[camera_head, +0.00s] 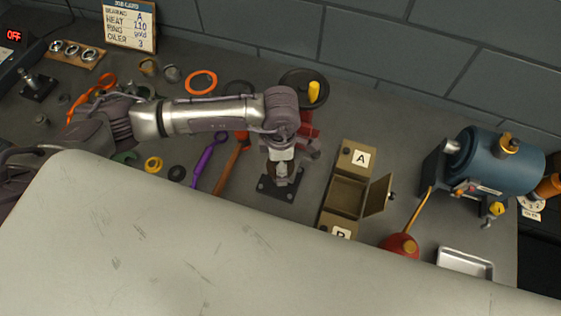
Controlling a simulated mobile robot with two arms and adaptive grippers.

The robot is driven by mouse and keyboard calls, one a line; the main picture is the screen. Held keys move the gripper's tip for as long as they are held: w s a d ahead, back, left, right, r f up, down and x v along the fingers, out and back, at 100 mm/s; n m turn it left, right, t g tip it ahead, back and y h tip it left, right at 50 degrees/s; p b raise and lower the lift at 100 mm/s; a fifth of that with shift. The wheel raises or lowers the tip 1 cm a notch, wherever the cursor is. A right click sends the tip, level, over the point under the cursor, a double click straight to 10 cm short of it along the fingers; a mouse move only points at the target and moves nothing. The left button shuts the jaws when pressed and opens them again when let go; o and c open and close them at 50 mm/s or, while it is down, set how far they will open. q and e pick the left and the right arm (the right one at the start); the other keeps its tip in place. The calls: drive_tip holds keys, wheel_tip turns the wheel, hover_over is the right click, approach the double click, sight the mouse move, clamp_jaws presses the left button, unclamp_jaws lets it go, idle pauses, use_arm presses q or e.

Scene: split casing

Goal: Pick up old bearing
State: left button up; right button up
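My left arm reaches in from the left. Its gripper (284,172) points down over a black square base plate (266,188). A small dark brown part (270,170) shows beside the fingers, above the plate; I cannot tell whether it is the old bearing or whether the fingers touch it. The fingertips are too small and partly hidden to show if they are open or shut. No other part is clearly marked as the old bearing. My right gripper is not in view.
A tan box (345,195) labelled A and B stands right of the plate, its small door open. A blue housing (492,165), red oil can (400,246) and metal tray (466,263) are further right. A red hammer (232,165) and purple wrench (205,158) lie left.

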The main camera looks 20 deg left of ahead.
use_arm(q)
drive_tip(key=c, duration=1.4)
drive_tip(key=shift+r, duration=0.1)
drive_tip(key=shift+r, duration=0.1)
